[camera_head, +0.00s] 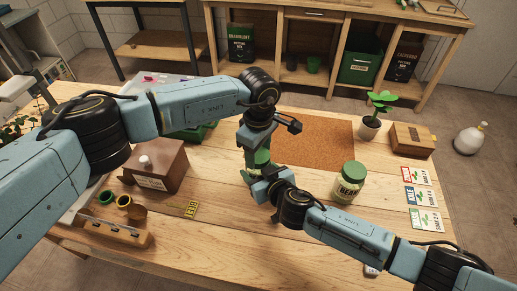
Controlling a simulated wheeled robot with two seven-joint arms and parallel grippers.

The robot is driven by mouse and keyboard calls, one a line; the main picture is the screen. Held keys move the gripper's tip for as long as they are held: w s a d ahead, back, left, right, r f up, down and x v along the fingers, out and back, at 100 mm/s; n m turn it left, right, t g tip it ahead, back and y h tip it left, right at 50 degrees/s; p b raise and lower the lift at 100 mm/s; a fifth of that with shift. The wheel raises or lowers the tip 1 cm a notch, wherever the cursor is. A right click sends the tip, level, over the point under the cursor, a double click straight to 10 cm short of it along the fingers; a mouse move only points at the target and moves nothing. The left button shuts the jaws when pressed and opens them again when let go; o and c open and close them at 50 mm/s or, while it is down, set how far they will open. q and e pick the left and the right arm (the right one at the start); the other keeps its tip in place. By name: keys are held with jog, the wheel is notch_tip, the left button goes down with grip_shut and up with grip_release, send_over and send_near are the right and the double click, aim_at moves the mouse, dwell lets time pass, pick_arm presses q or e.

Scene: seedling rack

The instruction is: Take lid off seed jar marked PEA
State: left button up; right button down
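A green thing (262,156), probably a jar, stands mostly hidden between my two grippers near the middle of the table; no label on it can be read. My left gripper (258,136) points down over its top. My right gripper (256,180) reaches in from the right, low beside it. The arms hide the fingertips, so I cannot tell whether either gripper touches or holds it. A jar with a green lid (349,182) stands apart to the right; its label seems to read BEAN. I see no label reading PEA.
A brown cork mat (312,142) lies behind the grippers. A potted seedling (370,126), a wooden box (412,140) and seed packets (420,197) are at the right. A brown box (155,166) and a wooden rack (113,228) are at the left. The front middle is clear.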

pick_arm(q)
jog(key=c, duration=0.6)
jog(key=shift+o, duration=0.2)
jog(key=n, duration=0.3)
jog(key=o, duration=1.1)
jog(key=shift+c, duration=0.2)
jog(key=shift+r, duration=2.3)
pick_arm(e)
jog(key=shift+c, duration=1.3)
grip_release()
